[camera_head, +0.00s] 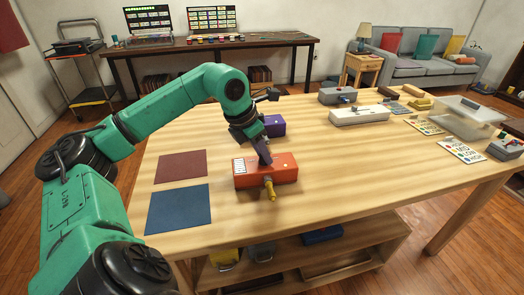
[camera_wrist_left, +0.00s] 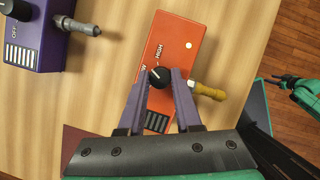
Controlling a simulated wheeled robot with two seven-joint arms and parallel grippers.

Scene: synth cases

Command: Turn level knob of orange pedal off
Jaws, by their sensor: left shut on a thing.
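The orange pedal (camera_head: 250,178) lies on the wooden table, with a yellow plug (camera_head: 270,190) in its front side. In the left wrist view the orange pedal (camera_wrist_left: 180,48) shows a round black knob (camera_wrist_left: 159,76) with a pale pointer mark, beside the printed word HIGH. My left gripper (camera_head: 265,161) reaches down onto the pedal from above. In the left wrist view its fingers (camera_wrist_left: 160,80) are closed on both sides of the knob. The fingers partly cover the lettering around it. My right gripper (camera_wrist_left: 276,80) seems to show small at the right of that view, away from the pedal.
A purple pedal (camera_head: 273,126) stands just behind the orange one; its grey plug (camera_wrist_left: 88,29) points toward the orange pedal. Red (camera_head: 181,166) and blue (camera_head: 180,208) mats lie to the left. A white pedal (camera_head: 358,115) and a grey one (camera_head: 338,96) stand farther back. The table's right front is clear.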

